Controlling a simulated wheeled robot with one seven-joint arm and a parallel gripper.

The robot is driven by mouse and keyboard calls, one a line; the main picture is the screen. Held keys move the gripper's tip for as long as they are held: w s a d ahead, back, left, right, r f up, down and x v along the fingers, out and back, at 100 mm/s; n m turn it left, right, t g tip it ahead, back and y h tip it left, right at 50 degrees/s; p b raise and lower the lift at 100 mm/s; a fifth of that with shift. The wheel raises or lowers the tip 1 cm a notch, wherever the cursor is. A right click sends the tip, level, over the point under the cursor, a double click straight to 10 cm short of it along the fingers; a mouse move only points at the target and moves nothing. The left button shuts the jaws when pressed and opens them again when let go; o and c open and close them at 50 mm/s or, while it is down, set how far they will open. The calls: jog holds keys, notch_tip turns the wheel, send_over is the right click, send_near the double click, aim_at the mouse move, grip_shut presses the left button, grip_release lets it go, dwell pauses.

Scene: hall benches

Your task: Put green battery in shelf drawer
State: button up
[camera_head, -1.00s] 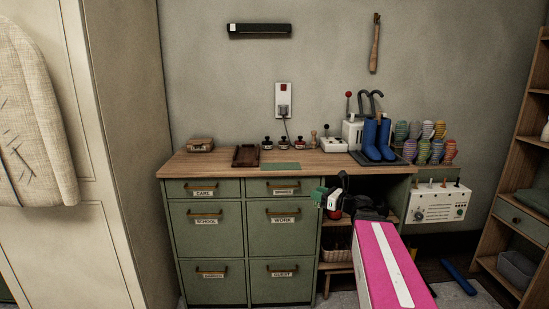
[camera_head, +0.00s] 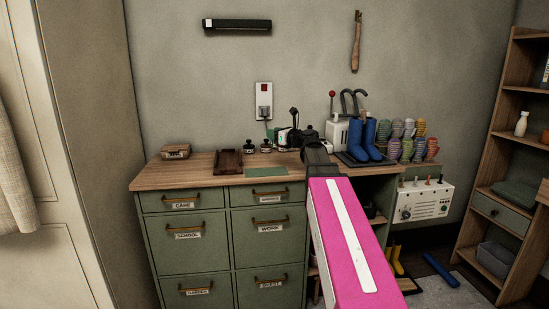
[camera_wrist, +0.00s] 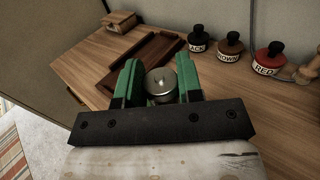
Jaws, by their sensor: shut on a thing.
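My gripper (camera_head: 283,136) is at the back of the wooden counter top in the head view, appearing above its surface. In the wrist view its green-padded fingers (camera_wrist: 159,68) are shut on a round, metal-ended cylinder, taken as the battery (camera_wrist: 161,85). Only its silvery end with a small central nub shows, so its green colour cannot be confirmed. The shelf drawer (camera_head: 499,214) is a green front with a dark knob in the wooden shelf (camera_head: 523,75) at the far right. It looks closed. My gripper is well to its left.
The counter (camera_head: 165,179) carries a small wooden box (camera_head: 176,151), a brown tray (camera_head: 228,162), a green mat (camera_head: 266,171), ink bottles (camera_wrist: 228,45) and blue boots (camera_head: 369,139). A white control box (camera_head: 425,202) hangs between counter and shelf. A blue object (camera_head: 440,269) lies on the floor.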

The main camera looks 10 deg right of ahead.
jog(key=w+d+f, duration=0.2)
jog(key=w, duration=0.1)
jog(key=w+d+f, duration=0.2)
jog(key=w, duration=0.1)
jog(key=w+d+f, duration=0.2)
jog(key=shift+w+d+f, duration=0.1)
jog(key=shift+w+f, duration=0.15)
jog(key=shift+w, duration=0.15)
jog(key=shift+f, duration=2.05)
jog(key=o, duration=1)
jog(key=shift+f, duration=0.1)
jog(key=shift+c, duration=0.2)
